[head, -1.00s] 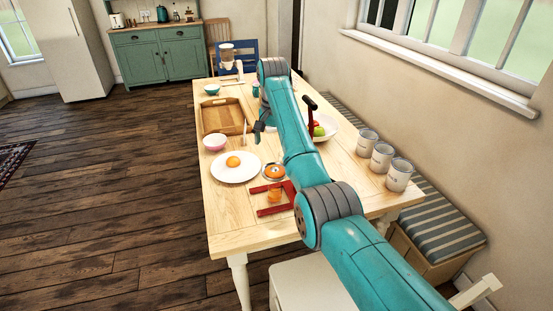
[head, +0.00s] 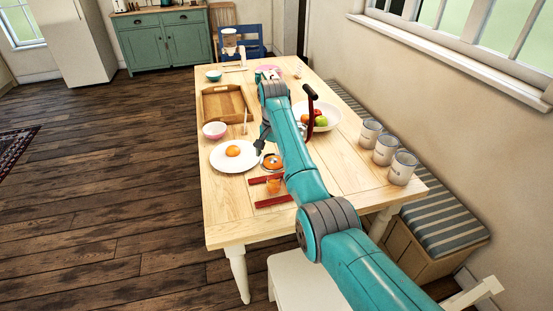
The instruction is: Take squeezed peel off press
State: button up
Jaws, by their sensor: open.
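The press stands near the front of the table, partly hidden behind my arm. Its red base bars (head: 274,201) and its upright lever with a black handle (head: 310,94) show. The squeezed peel (head: 272,162) is an orange round on the press's metal cup, above a small glass with orange juice (head: 273,185). My gripper (head: 260,148) is open, its dark fingers just up and left of the peel, between it and the white plate. I cannot tell whether a finger touches the peel. Nothing shows between the fingers.
A white plate (head: 220,164) with an orange piece (head: 233,151) lies left of the press. A fruit bowl (head: 331,113) and several canisters (head: 386,150) stand right. The table's front left is clear.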

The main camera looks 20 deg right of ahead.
jog(key=shift+a+f, duration=0.1)
jog(key=shift+f, duration=0.35)
jog(key=c, duration=0.9)
